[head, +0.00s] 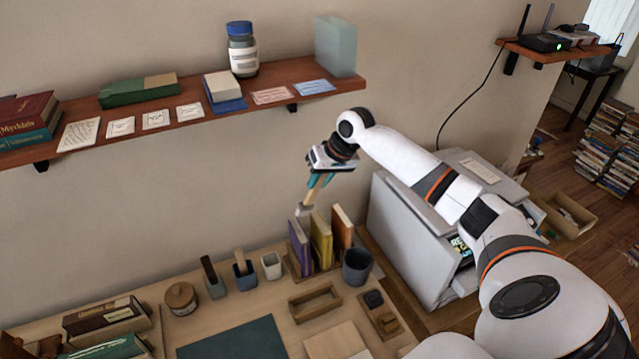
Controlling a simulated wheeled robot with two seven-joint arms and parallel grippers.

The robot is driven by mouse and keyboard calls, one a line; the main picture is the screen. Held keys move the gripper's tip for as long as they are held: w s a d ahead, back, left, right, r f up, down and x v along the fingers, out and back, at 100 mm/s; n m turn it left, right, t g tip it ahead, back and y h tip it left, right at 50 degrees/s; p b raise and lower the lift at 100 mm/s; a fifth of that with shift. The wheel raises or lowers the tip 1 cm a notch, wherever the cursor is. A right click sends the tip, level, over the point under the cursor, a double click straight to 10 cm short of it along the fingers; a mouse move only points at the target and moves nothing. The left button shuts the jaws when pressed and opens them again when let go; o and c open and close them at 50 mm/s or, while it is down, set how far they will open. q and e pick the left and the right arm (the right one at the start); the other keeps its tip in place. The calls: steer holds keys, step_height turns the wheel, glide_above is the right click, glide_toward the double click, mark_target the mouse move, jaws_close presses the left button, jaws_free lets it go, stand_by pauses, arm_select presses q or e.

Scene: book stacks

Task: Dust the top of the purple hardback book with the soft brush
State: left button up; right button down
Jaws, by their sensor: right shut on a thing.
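The purple hardback book (299,249) stands upright at the left end of a short row on the table, beside a yellow book (321,240) and an orange book (342,229). My right gripper (317,183) is above the row, pointing down, and is shut on the soft brush (307,199). The brush hangs down with its pale head at the top of the purple book. I cannot tell whether the bristles touch the book. My left gripper is not in view.
A dark cup (357,267) stands right of the books, and a small white cup (271,265) stands left. A wooden tray (315,303) lies in front. A wall shelf (190,114) with books, a jar (242,50) and cards is above. A grey printer (410,235) stands at right.

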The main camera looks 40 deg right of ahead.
stand_by(0.4)
steer(key=shift+f, duration=1.2)
